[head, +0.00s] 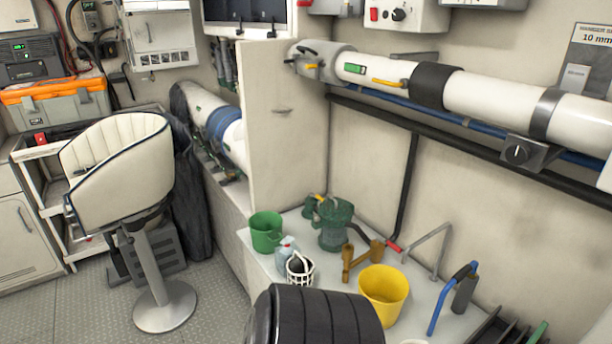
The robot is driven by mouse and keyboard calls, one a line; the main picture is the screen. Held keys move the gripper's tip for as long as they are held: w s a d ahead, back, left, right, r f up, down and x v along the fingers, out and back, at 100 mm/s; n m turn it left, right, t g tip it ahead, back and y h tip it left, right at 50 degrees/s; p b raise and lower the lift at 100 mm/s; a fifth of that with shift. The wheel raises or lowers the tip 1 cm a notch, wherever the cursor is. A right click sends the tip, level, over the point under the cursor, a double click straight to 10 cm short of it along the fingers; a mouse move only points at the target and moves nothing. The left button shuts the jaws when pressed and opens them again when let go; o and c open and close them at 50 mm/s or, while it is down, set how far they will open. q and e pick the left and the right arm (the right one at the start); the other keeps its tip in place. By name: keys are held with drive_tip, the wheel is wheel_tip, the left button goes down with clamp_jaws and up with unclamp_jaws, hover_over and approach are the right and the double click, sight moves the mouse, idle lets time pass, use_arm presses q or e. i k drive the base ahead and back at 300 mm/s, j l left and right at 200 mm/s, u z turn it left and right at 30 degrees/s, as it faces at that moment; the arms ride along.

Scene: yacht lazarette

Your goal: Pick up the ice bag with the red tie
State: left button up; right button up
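Neither of my grippers shows in this view.
A white bench (340,283) holds a green bucket (266,232), a white basket (300,267), a green strainer (335,228) and a yellow bucket (384,292). A dark ribbed rounded object (318,318) blocks its front. A cream seat (118,165) stands left on open floor (215,310).

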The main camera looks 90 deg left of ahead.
sight(284, 251)
drive_tip(key=u, duration=2.9)
